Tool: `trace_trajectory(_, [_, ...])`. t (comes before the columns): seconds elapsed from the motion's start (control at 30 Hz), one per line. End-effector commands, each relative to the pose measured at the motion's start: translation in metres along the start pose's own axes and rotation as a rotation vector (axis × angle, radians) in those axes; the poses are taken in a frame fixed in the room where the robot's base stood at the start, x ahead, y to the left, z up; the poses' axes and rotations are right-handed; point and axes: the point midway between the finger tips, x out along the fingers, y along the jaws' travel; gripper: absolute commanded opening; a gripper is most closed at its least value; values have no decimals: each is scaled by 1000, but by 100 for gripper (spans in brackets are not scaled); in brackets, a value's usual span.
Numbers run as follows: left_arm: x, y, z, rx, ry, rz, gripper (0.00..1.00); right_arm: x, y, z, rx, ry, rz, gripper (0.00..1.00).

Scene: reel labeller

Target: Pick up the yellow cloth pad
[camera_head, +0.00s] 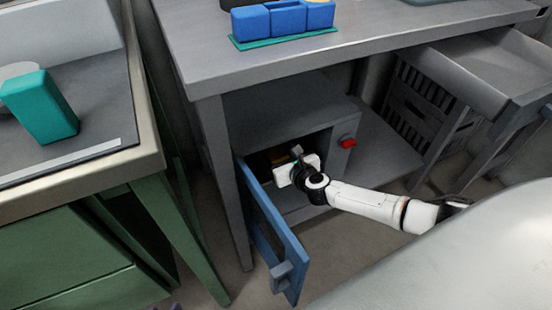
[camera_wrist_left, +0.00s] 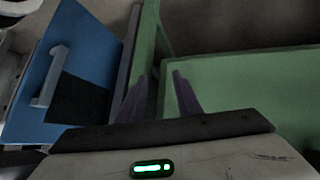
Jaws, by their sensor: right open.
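A small patch of yellow (camera_head: 279,157) shows in the dark inside of the grey cabinet (camera_head: 270,108). It may be the yellow cloth pad; most of it is hidden by shadow and by my right gripper. My right gripper (camera_head: 289,153) is open at the cabinet's opening, in front of the yellow patch, with its fingers partly hidden. My left gripper (camera_wrist_left: 160,85) shows in the left wrist view with two purplish fingers apart and nothing between them. It is far from the yellow patch, near the green bench (camera_wrist_left: 240,95).
The cabinet's blue door (camera_head: 273,232) hangs open to the left of my right arm. A red knob (camera_head: 347,142) is on the right of the opening. Above are the grey worktop (camera_head: 400,42) and blue bins (camera_head: 284,18). A teal box (camera_head: 40,106) stands on the left bench.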

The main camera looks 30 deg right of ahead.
Motion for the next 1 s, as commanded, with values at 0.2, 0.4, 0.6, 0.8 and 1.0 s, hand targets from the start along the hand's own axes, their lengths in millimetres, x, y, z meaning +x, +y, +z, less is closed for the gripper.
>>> trace_trajectory(0.2, [0, 1, -1, 3, -3, 3, 31, 2, 0, 0, 0, 1, 0, 73])
trace_trajectory(0.4, [0, 1, -1, 2, -2, 2, 31, 2, 0, 0, 0, 1, 0, 46])
trace_trajectory(0.6, [0, 0, -1, 2, -2, 2, 31, 2, 0, 0, 0, 0, 0, 29])
trace_trajectory(0.8, [0, 0, -2, 2, 0, 1, 31, 1, 0, 2, 0, 0, 0, 29])
trace_trajectory(1.0, [-10, -2, -3, -14, 24, -17, 31, -3, 0, 12, 0, -1, -1, 29])
